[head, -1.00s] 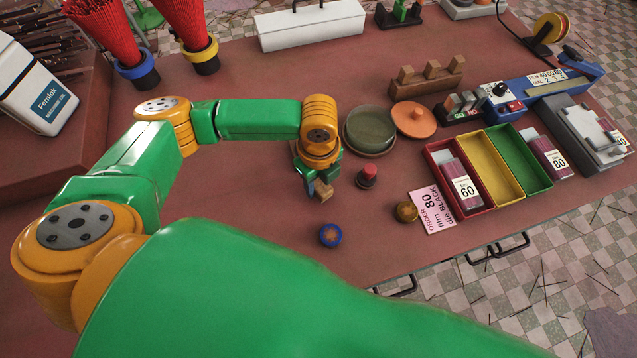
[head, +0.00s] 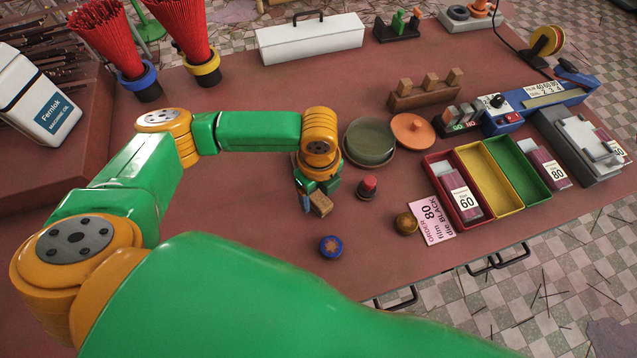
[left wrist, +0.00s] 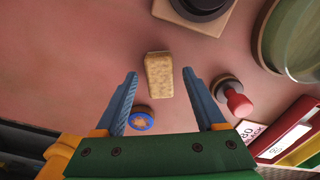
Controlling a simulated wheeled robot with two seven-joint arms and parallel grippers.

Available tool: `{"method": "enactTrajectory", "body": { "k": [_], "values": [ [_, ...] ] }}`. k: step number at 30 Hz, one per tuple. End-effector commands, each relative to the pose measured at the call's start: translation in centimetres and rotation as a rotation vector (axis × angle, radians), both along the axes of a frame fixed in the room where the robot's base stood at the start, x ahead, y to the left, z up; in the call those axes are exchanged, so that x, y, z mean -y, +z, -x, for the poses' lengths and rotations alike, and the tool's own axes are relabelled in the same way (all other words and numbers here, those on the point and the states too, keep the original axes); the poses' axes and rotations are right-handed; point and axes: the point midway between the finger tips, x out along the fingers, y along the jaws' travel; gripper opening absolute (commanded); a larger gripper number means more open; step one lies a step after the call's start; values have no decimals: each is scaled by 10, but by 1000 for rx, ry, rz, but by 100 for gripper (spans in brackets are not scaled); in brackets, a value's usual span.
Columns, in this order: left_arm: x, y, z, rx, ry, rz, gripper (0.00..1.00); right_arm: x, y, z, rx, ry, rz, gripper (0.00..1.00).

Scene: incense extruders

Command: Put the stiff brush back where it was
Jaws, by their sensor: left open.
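A small tan block with a mottled face, which I take to be the stiff brush, shows at my left gripper (head: 319,189) in the head view (head: 321,204). In the left wrist view the same block (left wrist: 159,75) lies between the open fingertips (left wrist: 160,85), with a narrow gap on each side. I cannot tell whether it touches the table. A square tan base with a black round part (left wrist: 205,8) is just beyond it in the wrist view; the arm hides it in the head view. My right gripper is not in view.
A red-topped stamp (head: 367,187) stands right of the gripper, a blue-rimmed jar (head: 331,246) in front. A green dish (head: 369,141) and orange lid (head: 412,130) are behind. A wooden rack (head: 425,96) stands farther back. Coloured trays (head: 491,178) are at right. Table left of the jar is clear.

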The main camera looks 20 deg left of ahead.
Motion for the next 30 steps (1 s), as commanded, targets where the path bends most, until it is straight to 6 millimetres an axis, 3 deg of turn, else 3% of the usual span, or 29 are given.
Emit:
{"method": "enactTrajectory", "body": {
  "k": [6, 12, 30],
  "values": [
    [1, 63, -1, 7, -2, 3, 72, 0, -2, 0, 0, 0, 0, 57],
    [0, 97, -1, 3, -1, 1, 72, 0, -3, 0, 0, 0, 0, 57],
    [0, 101, 0, 1, -1, 0, 72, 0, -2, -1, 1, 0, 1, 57]
  ]
}}
